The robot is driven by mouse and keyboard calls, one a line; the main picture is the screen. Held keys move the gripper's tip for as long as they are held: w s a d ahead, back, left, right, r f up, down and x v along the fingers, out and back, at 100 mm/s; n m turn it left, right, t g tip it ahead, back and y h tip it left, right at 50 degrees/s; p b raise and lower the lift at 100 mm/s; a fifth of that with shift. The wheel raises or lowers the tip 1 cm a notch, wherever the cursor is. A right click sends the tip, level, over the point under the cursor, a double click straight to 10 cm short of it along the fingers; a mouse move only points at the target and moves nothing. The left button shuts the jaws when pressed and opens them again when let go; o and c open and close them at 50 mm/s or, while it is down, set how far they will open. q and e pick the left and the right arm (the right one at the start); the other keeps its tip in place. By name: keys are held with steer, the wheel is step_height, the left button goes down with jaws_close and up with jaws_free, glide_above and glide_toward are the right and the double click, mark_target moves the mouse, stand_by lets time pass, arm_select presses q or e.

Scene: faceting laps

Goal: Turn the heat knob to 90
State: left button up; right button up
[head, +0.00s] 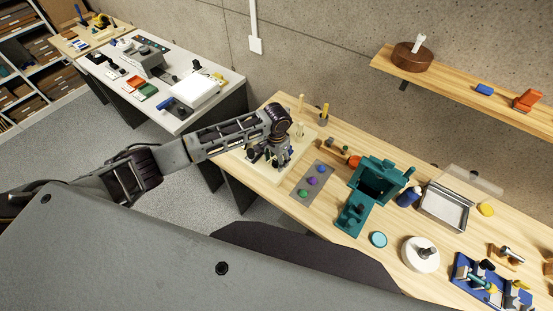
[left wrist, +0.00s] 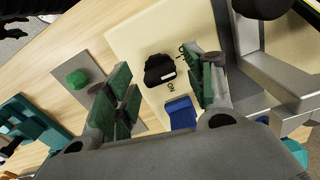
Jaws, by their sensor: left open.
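A black knob (left wrist: 160,70) with a white mark on one side stands on a cream panel (left wrist: 128,42) in the left wrist view. A blue part (left wrist: 181,112) is on the same panel, near the knob. My left gripper (head: 268,158) is over the cream panel (head: 262,172) at the left end of the wooden bench. Its green-padded fingers are apart, one on each side of the knob as seen in the wrist view, with nothing held. Whether they touch it cannot be told. My right gripper is out of view.
Right of the panel, a grey mat (head: 303,195) holds coloured stones. Beyond it stand a teal open box (head: 385,170), a metal tray (head: 447,205), a white disc (head: 420,258) and a blue rack (head: 468,275). Upright pegs (head: 323,113) stand behind the panel.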

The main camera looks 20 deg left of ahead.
arm_select(q)
steer(key=c, duration=1)
steer(key=shift+c, duration=0.2)
steer(key=shift+m, duration=0.6)
steer(key=m, duration=0.3)
steer(key=shift+m, duration=0.4)
steer(key=m, duration=0.4)
steer(key=shift+m, duration=0.3)
steer(key=m, duration=0.4)
steer(key=shift+m, duration=2.2)
